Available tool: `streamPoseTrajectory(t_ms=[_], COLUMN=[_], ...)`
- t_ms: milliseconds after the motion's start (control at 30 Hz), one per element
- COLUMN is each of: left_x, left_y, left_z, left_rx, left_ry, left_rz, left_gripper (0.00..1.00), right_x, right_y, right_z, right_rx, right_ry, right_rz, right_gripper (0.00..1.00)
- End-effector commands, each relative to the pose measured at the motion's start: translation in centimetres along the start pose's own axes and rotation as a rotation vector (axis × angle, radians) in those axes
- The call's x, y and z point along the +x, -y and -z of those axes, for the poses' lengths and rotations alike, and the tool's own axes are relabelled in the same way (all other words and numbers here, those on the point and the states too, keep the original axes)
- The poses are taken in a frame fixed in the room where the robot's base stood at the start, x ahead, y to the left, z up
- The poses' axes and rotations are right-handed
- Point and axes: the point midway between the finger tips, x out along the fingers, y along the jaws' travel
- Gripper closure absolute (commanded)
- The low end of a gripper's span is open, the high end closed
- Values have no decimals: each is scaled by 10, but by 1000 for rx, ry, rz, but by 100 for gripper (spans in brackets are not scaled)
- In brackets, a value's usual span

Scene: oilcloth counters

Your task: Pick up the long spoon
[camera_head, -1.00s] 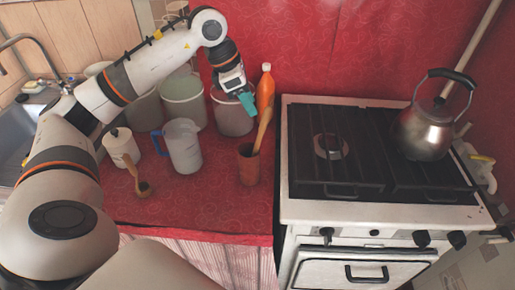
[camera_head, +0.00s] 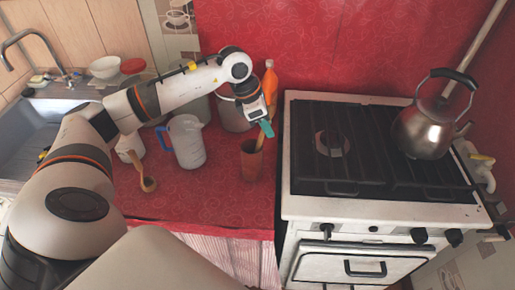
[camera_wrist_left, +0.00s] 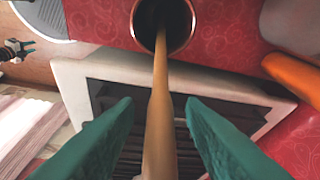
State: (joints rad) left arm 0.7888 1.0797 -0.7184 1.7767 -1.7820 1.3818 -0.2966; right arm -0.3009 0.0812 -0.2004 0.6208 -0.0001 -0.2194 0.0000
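The long spoon (camera_head: 260,142) stands tilted in a brown cup (camera_head: 251,162) on the red counter, its wooden handle up. My left gripper (camera_head: 266,129) is at the upper part of the handle. In the left wrist view the handle (camera_wrist_left: 160,110) runs from the cup (camera_wrist_left: 185,42) down between the two teal fingers (camera_wrist_left: 158,125). The fingers are open, with a gap on each side of the handle. The spoon's lower end is hidden in the cup. A small dark and teal part (camera_wrist_left: 15,49), probably my right gripper, shows at the left wrist view's edge; its opening is unclear.
An orange bottle (camera_head: 270,80) and a grey canister (camera_head: 232,117) stand behind the cup. A measuring jug (camera_head: 187,142) and a wooden ladle (camera_head: 148,184) are to the left. The stove (camera_head: 330,212) with a kettle (camera_head: 424,130) is to the right.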

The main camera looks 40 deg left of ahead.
Motion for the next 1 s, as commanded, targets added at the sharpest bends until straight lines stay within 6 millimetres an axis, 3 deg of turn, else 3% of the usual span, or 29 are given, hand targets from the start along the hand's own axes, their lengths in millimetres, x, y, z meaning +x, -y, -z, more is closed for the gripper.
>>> streamPoseTrajectory(t_ms=[33,200,667,867,1000], left_x=[0,0,-4,-23,-46], left_y=[0,0,0,1,2], left_z=[0,0,2,10,20], left_rx=[0,0,1,2,2], left_ry=[0,0,-1,-3,-5], left_rz=[0,0,0,3,4], left_gripper=[73,100,100,100,100], right_x=[0,0,1,5,9], right_y=[0,0,0,-1,-1], right_z=[1,2,2,1,1], right_rx=[0,0,1,1,1], right_ry=[-2,-3,-3,-2,-1], right_rz=[0,0,0,-1,-1], right_gripper=[64,64,64,64,64])
